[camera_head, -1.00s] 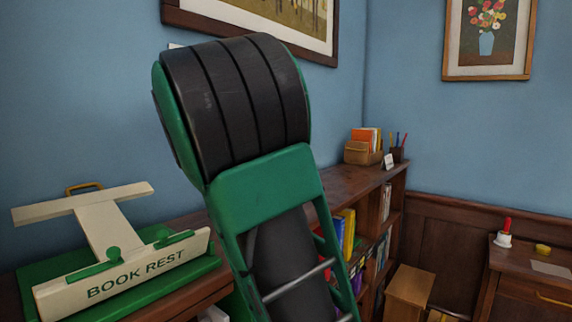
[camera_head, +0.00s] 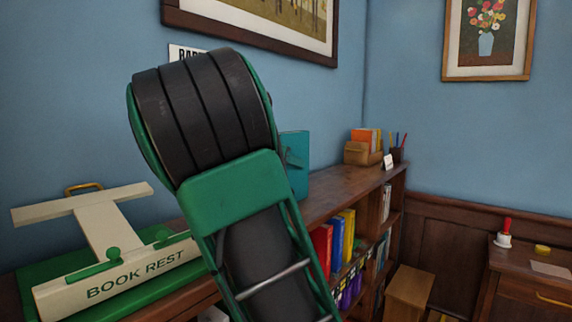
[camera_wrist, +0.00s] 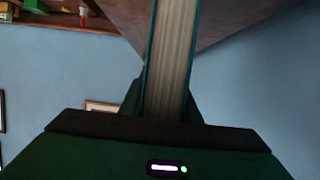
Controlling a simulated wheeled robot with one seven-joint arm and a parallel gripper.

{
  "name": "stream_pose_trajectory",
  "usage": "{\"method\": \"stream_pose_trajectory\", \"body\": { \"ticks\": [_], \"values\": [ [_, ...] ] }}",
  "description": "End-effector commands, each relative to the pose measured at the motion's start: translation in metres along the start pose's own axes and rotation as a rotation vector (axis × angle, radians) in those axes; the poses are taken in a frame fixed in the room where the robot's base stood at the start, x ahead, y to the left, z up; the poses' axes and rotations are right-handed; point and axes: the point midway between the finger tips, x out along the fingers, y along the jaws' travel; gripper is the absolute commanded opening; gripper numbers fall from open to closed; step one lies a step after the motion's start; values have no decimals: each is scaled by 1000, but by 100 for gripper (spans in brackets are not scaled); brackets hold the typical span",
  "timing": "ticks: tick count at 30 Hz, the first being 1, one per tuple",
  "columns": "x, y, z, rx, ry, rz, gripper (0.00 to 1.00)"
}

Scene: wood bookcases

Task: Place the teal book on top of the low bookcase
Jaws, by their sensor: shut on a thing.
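The teal book (camera_head: 294,163) shows upright behind my arm in the head view, its left part hidden by the arm. In the wrist view the teal book (camera_wrist: 172,60) is edge-on, with pale pages between thin teal covers. My gripper (camera_wrist: 162,104) is shut on it, one finger on each side; in the head view the arm hides the gripper. The low bookcase (camera_head: 335,190) runs along the wall, and the book is at its top. I cannot tell whether the book's lower edge touches the wood.
A book rest (camera_head: 115,270) stands at the left. A wooden holder (camera_head: 363,152) with orange books, a small card (camera_head: 388,162) and a pencil cup (camera_head: 398,154) stand at the far end of the bookcase. Bare wood shows between them and the teal book.

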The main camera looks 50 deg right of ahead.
Motion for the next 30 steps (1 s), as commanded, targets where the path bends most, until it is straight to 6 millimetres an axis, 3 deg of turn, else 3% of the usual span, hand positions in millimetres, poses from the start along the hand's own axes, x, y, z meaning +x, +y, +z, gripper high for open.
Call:
{"method": "stream_pose_trajectory", "body": {
  "ticks": [2, 3, 5, 17, 30],
  "values": [
    [0, 0, 0, 1, 1, 0, 0],
    [0, 0, 1, -1, -2, 0, 37],
    [0, 0, 1, -1, -2, 0, 48],
    [-6, -2, 1, -2, -1, -4, 48],
    [-64, -3, 1, -3, -2, -7, 48]
  ]
}}
